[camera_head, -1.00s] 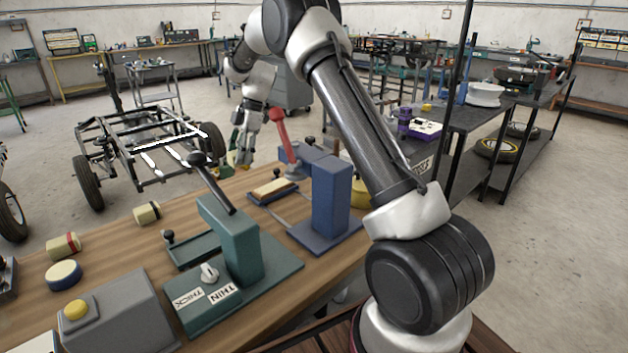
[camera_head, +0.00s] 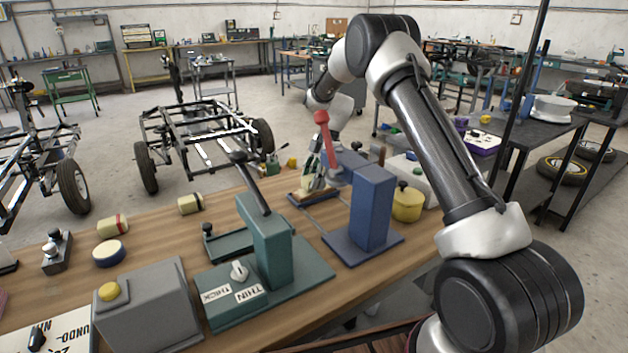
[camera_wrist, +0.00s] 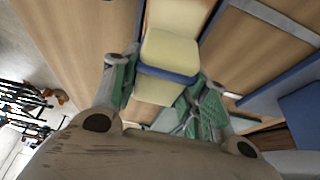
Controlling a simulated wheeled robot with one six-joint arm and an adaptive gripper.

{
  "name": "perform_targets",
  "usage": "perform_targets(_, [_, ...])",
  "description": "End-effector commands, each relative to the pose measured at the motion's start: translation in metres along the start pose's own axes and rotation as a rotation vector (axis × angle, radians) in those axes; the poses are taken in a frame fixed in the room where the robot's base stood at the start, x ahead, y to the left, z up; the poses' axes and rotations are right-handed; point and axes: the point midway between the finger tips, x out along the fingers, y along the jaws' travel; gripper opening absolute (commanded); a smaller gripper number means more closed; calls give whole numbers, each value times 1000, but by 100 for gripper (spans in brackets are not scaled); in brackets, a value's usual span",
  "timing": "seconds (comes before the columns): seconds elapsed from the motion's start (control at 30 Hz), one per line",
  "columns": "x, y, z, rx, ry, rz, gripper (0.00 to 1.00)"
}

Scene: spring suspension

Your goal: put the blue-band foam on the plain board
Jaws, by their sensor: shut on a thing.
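The blue-band foam (camera_wrist: 168,52), a pale yellow block with a blue band around it, lies between the fingers of my gripper (camera_wrist: 163,82) in the wrist view. My gripper is shut on it. In the head view, my gripper (camera_head: 318,180) is low over the blue press's tray, and the foam is hard to make out there. A pale tan board (camera_wrist: 178,14) lies just beyond the foam in the wrist view; its pale surface also shows at the tray in the head view (camera_head: 304,203). I cannot tell whether the foam touches the board.
The blue press's column (camera_head: 371,212) stands right of my gripper. A red lever (camera_head: 322,135) rises close by. A teal press (camera_head: 268,240) stands nearer. A red-band foam (camera_head: 112,226) and a dark-band foam (camera_head: 190,204) lie left on the wooden bench. A yellow pot (camera_head: 407,204) stands right.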

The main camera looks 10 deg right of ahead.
Motion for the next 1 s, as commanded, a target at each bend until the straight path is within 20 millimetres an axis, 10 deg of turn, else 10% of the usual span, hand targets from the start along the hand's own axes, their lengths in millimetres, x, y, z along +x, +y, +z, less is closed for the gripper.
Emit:
perform_targets(0.37, [6, 0, 3, 0, -1, 2, 28])
perform_targets(0.4, [6, 1, 3, 0, -1, 2, 48])
perform_targets(0.5, [6, 1, 3, 0, -1, 2, 65])
perform_targets(1.0, [-14, 2, 2, -1, -1, 6, 65])
